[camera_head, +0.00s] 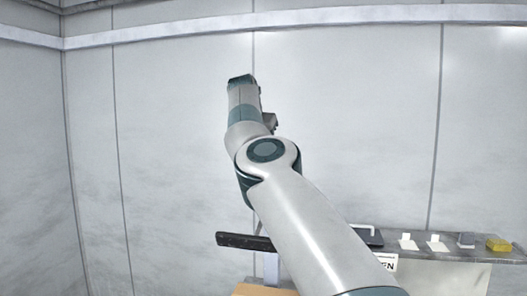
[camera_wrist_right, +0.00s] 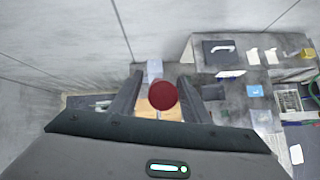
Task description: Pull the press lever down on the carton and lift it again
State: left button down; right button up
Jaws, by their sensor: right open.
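A round red knob (camera_wrist_right: 163,95), which looks like the end of the press lever, shows between the fingers of my right gripper (camera_wrist_right: 161,80) in the right wrist view. The gripper is open, with a gap on both sides of the knob; I cannot tell how far the knob lies beyond the fingertips. A brown surface, likely the carton (camera_wrist_right: 172,113), shows below the knob. In the head view a brown carton top (camera_head: 264,290) shows at the bottom edge, partly behind my right arm. The knob is not visible there. My left gripper is not in view.
A dark bar (camera_head: 245,241) stands out left of my right arm above the carton. A grey shelf (camera_head: 455,254) at the right holds a dark tray, white cards and a yellow block (camera_head: 499,244). Plain grey walls stand behind; the left side looks clear.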

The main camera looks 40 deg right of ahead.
jog(key=shift+s+a+r, duration=0.2)
jog(key=shift+a+r, duration=0.15)
jog(key=shift+r, duration=0.05)
jog(key=v, duration=1.6)
